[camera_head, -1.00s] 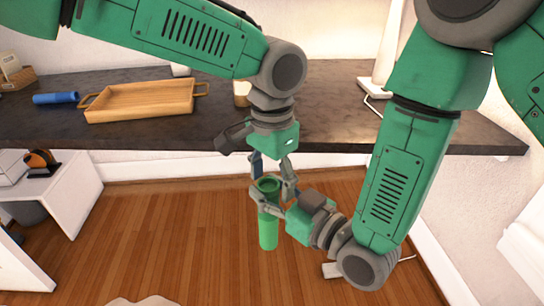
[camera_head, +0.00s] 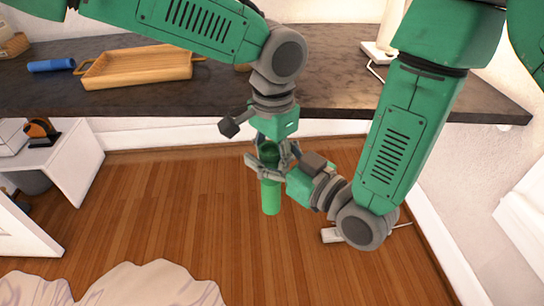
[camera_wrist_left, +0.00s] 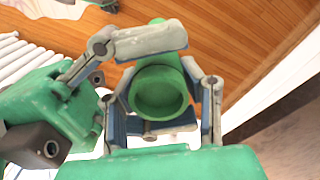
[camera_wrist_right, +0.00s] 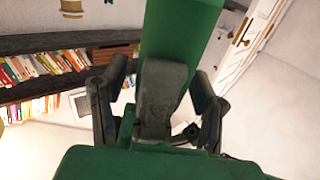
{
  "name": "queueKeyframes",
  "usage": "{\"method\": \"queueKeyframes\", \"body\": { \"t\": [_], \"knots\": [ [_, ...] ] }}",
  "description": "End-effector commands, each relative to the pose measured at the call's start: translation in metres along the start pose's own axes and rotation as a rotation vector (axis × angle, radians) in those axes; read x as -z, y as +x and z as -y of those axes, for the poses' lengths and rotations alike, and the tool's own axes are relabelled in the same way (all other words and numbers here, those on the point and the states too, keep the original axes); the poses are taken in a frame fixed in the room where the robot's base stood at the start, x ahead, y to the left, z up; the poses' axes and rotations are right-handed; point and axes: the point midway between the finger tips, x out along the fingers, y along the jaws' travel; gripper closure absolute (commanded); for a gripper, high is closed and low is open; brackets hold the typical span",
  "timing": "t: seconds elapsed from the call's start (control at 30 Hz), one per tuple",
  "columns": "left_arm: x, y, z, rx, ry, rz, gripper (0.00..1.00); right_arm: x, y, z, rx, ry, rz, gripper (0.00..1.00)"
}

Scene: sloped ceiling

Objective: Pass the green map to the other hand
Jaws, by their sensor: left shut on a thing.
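The green map is a rolled green tube, hanging upright in the head view (camera_head: 271,196), with its open end facing the left wrist view (camera_wrist_left: 160,95). My left gripper (camera_head: 272,150) comes from above and is shut on the map's upper part. My right gripper (camera_head: 262,165) comes from the right, its fingers spread on either side of the map just below the left fingers. In the right wrist view, a grey finger (camera_wrist_right: 160,95) stands between its open fingers (camera_wrist_right: 155,110), in front of the map (camera_wrist_right: 180,30). Contact of the right fingers is not clear.
A dark counter (camera_head: 300,92) runs behind, holding a wooden tray (camera_head: 137,68) and a blue roll (camera_head: 51,65). A white shelf unit (camera_head: 60,165) stands left. A pale rug (camera_head: 130,285) lies on the wooden floor. The floor below the map is clear.

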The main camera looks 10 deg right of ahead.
Motion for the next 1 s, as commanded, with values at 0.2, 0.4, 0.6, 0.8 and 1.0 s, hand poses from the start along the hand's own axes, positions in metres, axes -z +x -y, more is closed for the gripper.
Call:
{"method": "queueKeyframes", "body": {
  "t": [0.2, 0.4, 0.6, 0.8, 1.0],
  "knots": [
    [0.0, 0.0, 0.001, 0.001, -0.001, 0.0, 0.93, 0.0, 0.0, 0.0, 0.0, 0.0, 0.0, 0.46],
    [0.0, 0.0, 0.001, 0.002, -0.001, 0.0, 0.93, -0.001, -0.014, 0.0, 0.0, 0.002, 0.003, 0.46],
    [0.0, 0.0, 0.001, 0.002, -0.001, 0.0, 0.93, -0.002, -0.048, -0.001, -0.001, 0.003, 0.004, 0.46],
    [0.0, 0.0, 0.001, 0.002, -0.001, 0.0, 0.93, -0.003, -0.071, -0.002, -0.001, 0.003, 0.005, 0.46],
    [0.0, 0.0, 0.001, 0.002, -0.001, 0.0, 0.93, -0.035, -0.083, -0.009, -0.031, 0.024, 0.126, 0.46]
  ]
}}
